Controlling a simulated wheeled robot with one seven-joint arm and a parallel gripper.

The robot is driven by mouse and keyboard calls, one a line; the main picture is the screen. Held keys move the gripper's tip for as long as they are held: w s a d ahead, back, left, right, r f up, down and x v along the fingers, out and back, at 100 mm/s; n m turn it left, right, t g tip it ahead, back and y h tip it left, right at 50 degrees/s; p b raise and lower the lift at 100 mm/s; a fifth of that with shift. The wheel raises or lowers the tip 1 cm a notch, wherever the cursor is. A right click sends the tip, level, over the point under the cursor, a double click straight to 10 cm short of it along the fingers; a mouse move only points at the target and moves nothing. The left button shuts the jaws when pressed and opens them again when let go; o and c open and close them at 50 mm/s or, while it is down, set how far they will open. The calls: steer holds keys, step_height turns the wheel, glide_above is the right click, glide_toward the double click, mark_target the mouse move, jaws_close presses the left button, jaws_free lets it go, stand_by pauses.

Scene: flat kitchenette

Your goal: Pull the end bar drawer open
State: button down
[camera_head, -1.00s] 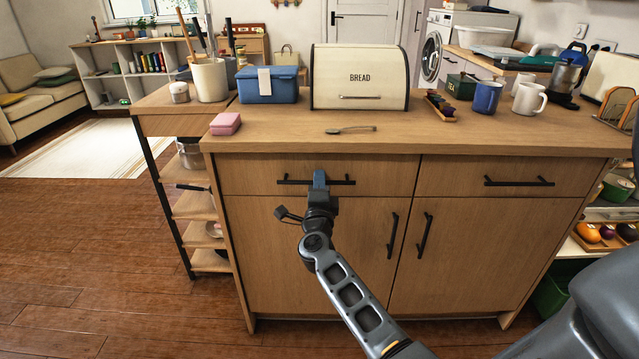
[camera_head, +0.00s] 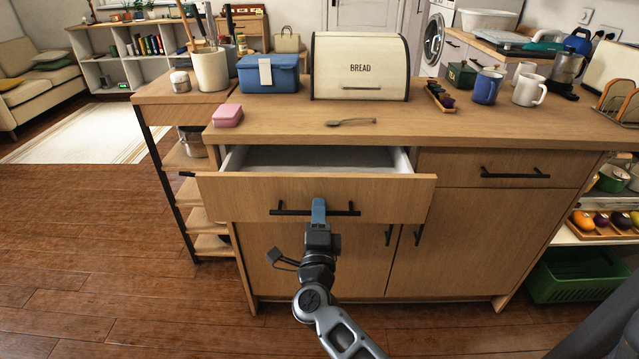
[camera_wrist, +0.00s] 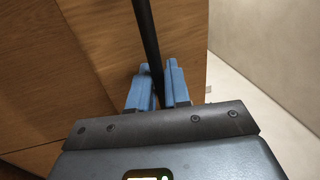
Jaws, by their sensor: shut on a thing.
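The end bar drawer (camera_head: 235,199) is the left wooden drawer under the counter, and it stands partly open. Its pale grey inside (camera_head: 315,160) shows from above and looks empty. Its black bar handle (camera_head: 285,212) runs across the drawer front. My gripper (camera_head: 319,207) is shut on the middle of this handle. In the wrist view the dark handle (camera_wrist: 146,35) passes between the two blue fingers (camera_wrist: 160,88), with the wooden drawer front (camera_wrist: 60,60) behind it.
The right drawer (camera_head: 515,170) is shut. Cupboard doors (camera_head: 345,262) below are closed. On the counter (camera_head: 470,130) are a bread box (camera_head: 360,68), a blue box (camera_head: 268,80), a pink box (camera_head: 228,115), a spoon (camera_head: 351,122) and mugs. Open floor (camera_head: 90,230) lies to the left.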

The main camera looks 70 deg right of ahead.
steer(key=r+v, duration=0.2)
steer(key=v, duration=1)
steer(key=shift+s+a+p, duration=0.2)
steer(key=shift+a+p, duration=0.05)
steer(key=shift+p, duration=0.15)
steer(key=shift+r, duration=0.15)
steer(key=c, duration=1.3)
jaws_free()
steer(key=shift+c, duration=0.2)
steer(key=b+v, duration=0.1)
steer(key=v, duration=0.6)
steer(key=shift+s+a, duration=0.15)
steer(key=shift+a, duration=0.2)
